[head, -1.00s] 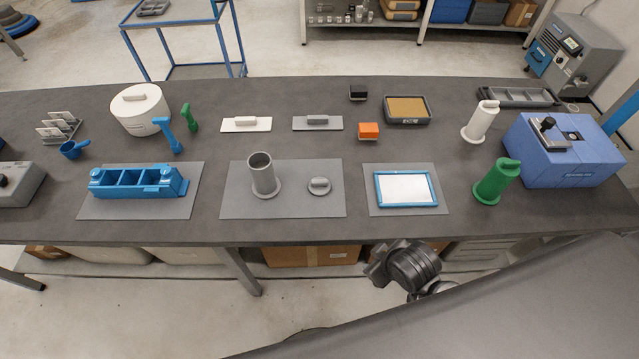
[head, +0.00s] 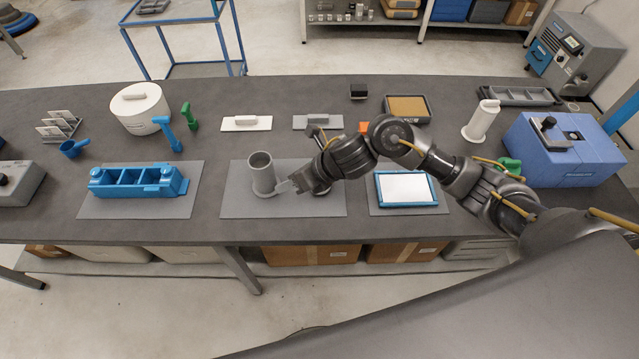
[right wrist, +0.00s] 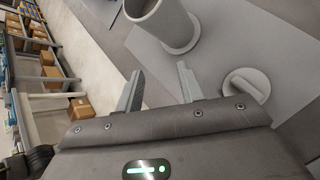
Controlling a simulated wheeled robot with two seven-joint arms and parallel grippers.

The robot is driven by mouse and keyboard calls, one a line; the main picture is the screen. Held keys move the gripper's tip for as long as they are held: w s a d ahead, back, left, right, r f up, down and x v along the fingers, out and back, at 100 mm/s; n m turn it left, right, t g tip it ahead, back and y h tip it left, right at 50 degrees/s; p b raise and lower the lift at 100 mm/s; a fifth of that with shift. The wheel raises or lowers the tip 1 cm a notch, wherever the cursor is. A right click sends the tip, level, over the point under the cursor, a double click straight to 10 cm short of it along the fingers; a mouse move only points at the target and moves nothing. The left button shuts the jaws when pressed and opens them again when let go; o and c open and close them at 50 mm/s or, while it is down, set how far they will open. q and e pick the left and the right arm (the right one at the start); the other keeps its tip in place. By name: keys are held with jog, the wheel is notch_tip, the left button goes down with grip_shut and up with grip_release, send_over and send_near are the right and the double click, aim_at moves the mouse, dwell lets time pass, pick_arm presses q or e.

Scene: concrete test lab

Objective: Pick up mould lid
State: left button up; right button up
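The mould lid, a grey disc with a raised bar handle (right wrist: 246,86), lies flat on a grey mat and shows in the right wrist view. In the head view my right arm hides it. My right gripper (head: 288,186) is over the mat beside the grey cylinder mould (head: 262,176). In the right wrist view its two fingers (right wrist: 158,84) are apart with nothing between them, and the lid lies to the right of the right-hand finger. The open-topped mould (right wrist: 170,22) stands upright beyond the fingers. My left gripper is out of view.
The grey mat (head: 236,196) holds the mould. A blue multi-cell mould (head: 138,182) stands to its left, and a blue-framed white plate (head: 406,189) to its right under my forearm. Trowels and a white pot (head: 140,110) stand behind. The table's front edge is clear.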

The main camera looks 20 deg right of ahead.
jog(key=w+d+r+n+g+h, duration=0.2)
jog(key=d+n, duration=0.3)
jog(key=d, duration=0.1)
jog(key=w+d+r+n+g+h, duration=0.1)
jog(key=d+r+n+h, duration=0.1)
jog(key=d+n, duration=0.35)
jog(key=shift+m, duration=0.75)
jog(key=shift+d+f+p+x, duration=0.1)
jog(key=shift+d+p+x, duration=0.1)
jog(key=shift+x, duration=0.75)
jog(key=shift+d+f+p+x, duration=0.15)
jog(key=shift+p+x, duration=0.1)
jog(key=shift+x, duration=0.65)
jog(key=shift+d+r+p+x, duration=0.1)
jog(key=shift+d+p+x, duration=0.1)
jog(key=shift+x, duration=0.75)
jog(key=shift+s+a+f+p, duration=0.15)
jog(key=shift+s+f+p, duration=0.05)
jog(key=shift+p, duration=0.1)
jog(key=p+x, duration=0.2)
jog(key=x, duration=0.2)
jog(key=shift+s+f, duration=0.1)
jog(key=shift+f, duration=0.05)
jog(key=shift+a+f, duration=0.1)
jog(key=shift+f, duration=0.2)
grip_shut()
